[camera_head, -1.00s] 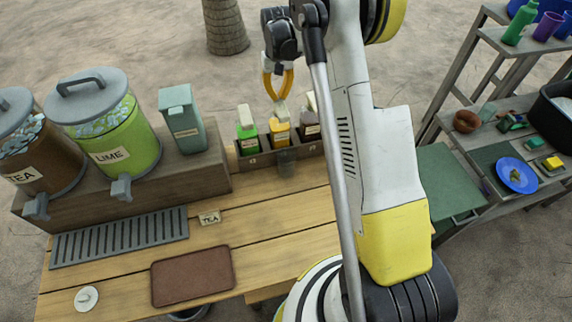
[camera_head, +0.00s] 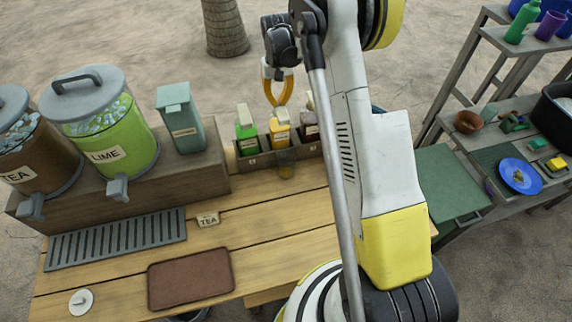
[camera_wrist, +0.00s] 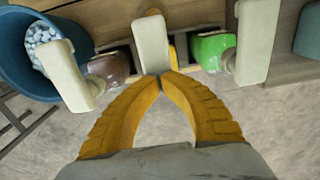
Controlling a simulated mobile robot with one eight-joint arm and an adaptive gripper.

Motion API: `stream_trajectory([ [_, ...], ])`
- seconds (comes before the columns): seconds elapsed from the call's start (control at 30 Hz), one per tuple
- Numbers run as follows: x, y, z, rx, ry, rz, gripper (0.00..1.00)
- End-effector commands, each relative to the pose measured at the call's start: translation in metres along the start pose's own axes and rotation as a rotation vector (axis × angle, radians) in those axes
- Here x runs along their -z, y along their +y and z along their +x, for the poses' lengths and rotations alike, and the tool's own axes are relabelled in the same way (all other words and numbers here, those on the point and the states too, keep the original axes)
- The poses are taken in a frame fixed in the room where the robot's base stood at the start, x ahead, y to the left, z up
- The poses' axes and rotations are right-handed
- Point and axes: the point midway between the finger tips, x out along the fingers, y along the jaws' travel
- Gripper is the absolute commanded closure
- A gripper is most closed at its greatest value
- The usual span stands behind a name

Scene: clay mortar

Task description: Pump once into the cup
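The yellow bottle has a pale pump head (camera_head: 282,115), which also shows in the wrist view (camera_wrist: 151,44). A green bottle (camera_head: 246,138) stands to its left and a brown bottle (camera_head: 311,132) to its right, each with a pale pump head. My gripper (camera_head: 279,104) is shut and empty, just above the yellow bottle's pump. In the wrist view its fingertips (camera_wrist: 160,78) meet at that pump head; contact is unclear.
A wooden rack (camera_head: 255,163) holds the bottles. To the left are the lime dispenser (camera_head: 140,140), the tea dispenser (camera_head: 40,170) and a green-grey box (camera_head: 180,120). A brown tray (camera_head: 190,278) lies at the front. A cluttered side table stands at right.

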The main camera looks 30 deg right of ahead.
Motion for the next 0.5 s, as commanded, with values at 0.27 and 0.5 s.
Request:
stream_trajectory([
  [0.27,0.0,0.0,-0.009,0.0,-0.001,0.0,1.0],
  [0.5,0.0,0.0,-0.026,0.0,0.0,0.0,1.0],
])
